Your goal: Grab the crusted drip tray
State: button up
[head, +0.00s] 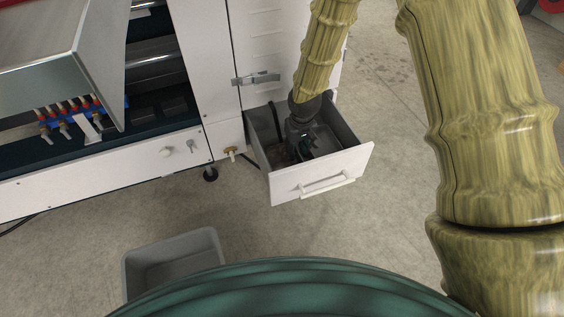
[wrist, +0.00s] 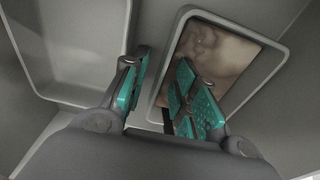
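The crusted drip tray (wrist: 283,58) lies in the open drawer (head: 318,174). In the wrist view it is on the right, a pale-rimmed tray with a mottled brown bottom. In the head view its brownish inside (head: 282,152) shows only in part, left of my gripper. My gripper (wrist: 163,92) is open, with teal pads. The tray's near-left rim runs between the fingers, the right finger over the tray's inside and the left finger outside it. I cannot tell whether either finger touches. In the head view my gripper (head: 303,143) reaches down into the drawer.
A second tray (wrist: 84,98), plain grey inside, lies beside the crusted one on the left in the wrist view. Drawer walls surround both closely. The white machine (head: 100,172) stands behind and left. An open grey bin (head: 172,258) is on the floor; floor right of the drawer is clear.

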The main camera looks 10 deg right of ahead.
jog(key=shift+w+f, duration=0.1)
jog(key=shift+f, duration=0.4)
grip_shut()
jog(key=shift+r, duration=0.15)
